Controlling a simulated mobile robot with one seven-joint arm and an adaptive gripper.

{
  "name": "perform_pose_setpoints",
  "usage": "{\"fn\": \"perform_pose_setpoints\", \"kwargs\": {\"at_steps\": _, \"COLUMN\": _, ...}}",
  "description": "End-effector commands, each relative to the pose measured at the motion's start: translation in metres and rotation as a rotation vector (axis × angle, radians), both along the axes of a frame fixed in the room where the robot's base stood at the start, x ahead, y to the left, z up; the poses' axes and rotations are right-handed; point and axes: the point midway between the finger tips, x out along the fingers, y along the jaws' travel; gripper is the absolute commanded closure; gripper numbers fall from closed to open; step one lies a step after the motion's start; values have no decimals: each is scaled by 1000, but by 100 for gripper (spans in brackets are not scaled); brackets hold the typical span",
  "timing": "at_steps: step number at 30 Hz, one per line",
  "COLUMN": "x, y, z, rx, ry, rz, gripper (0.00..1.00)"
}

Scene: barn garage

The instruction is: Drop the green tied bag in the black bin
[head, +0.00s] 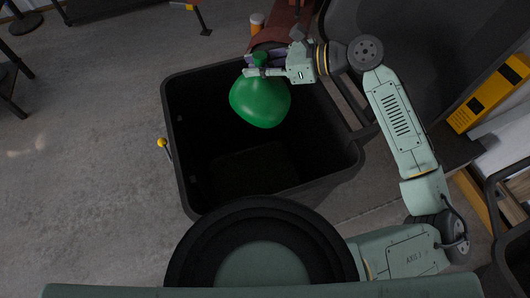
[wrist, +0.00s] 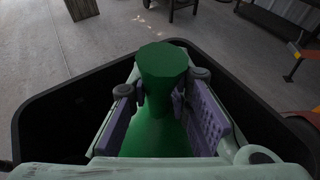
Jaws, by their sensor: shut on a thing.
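The green tied bag (head: 261,100) hangs from my gripper (head: 256,70), over the far part of the black bin's opening in the head view. My gripper is shut on the bag's tied neck. In the wrist view the green bag (wrist: 160,95) stands between the two purple finger pads of my gripper (wrist: 160,98), neck towards the camera's far side. The black bin (head: 345,165) is open at the top, and its dark inside shows below the bag. The bin's rim (wrist: 215,55) also shows around the gripper in the wrist view. How far the bag hangs below the rim is hard to tell.
A yellow ball-like knob (head: 162,142) is at the bin's left side. An orange-capped container (head: 257,22) and a reddish-brown object (head: 283,22) are behind the bin. A yellow-and-black box (head: 490,95) is at the right.

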Motion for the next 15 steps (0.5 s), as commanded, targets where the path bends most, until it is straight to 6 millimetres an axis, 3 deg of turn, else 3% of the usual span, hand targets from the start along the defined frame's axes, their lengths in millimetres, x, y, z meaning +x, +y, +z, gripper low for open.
{"fn": "perform_pose_setpoints", "kwargs": {"at_steps": 5, "x": 0, "y": 0, "z": -3, "rx": 2, "ry": 0, "rz": 0, "gripper": 100}}
{"fn": "perform_pose_setpoints", "kwargs": {"at_steps": 15, "x": 0, "y": 0, "z": -39, "rx": 3, "ry": 1, "rz": -2, "gripper": 100}}
